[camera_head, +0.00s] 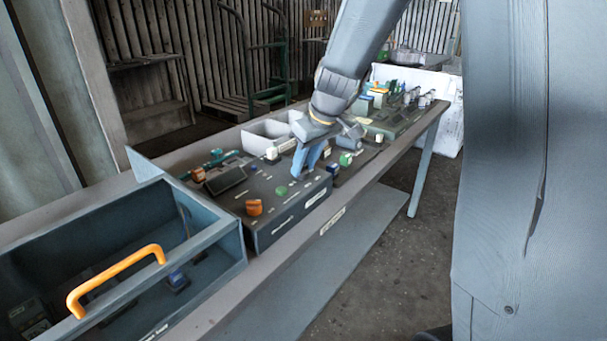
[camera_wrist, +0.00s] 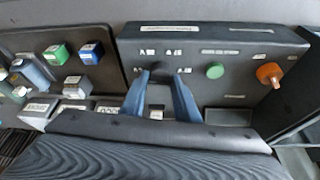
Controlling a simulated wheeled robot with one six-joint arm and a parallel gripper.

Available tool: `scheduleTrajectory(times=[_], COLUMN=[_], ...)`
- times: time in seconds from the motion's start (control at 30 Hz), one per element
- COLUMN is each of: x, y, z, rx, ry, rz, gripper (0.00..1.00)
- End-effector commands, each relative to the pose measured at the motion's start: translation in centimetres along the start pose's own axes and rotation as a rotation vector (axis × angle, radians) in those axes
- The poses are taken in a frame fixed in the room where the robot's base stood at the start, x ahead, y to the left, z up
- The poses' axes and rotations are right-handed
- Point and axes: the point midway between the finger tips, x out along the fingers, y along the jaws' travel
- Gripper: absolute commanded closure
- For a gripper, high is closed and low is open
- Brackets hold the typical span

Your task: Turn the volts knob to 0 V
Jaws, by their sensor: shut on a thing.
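A dark control box (camera_head: 262,234) stands on the bench; it also shows in the wrist view (camera_wrist: 235,50). On its top are a black knob (camera_wrist: 160,68), a green button (camera_wrist: 215,71) and an orange knob (camera_wrist: 268,74). Small white labels lie around the black knob, too small to read. My gripper (camera_wrist: 160,77) has its two blue fingers on either side of the black knob and is shut on it. In the head view my gripper (camera_head: 305,172) reaches down onto the box and hides the black knob.
A blue-grey open bin (camera_head: 215,238) with an orange handle (camera_head: 117,280) stands at the left. Another panel (camera_wrist: 70,30) with green and blue blocks lies beside the box. The floor (camera_head: 400,270) in front of the bench is clear.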

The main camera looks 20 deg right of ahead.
Motion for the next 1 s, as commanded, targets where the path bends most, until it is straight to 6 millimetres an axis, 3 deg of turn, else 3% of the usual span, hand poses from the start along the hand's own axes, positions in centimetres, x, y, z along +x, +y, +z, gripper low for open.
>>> scheduleTrajectory(times=[0.4,0.97,1.0], x=[0.07,-0.08,-0.08], y=[0.24,0.25,0.25], z=[-0.16,-0.2,-0.2], rx=[-0.146,-0.167,-0.167], ry=[0.003,0.003,0.003], rz=[-0.057,-0.065,-0.065], gripper=[0.94,0.94,0.65])
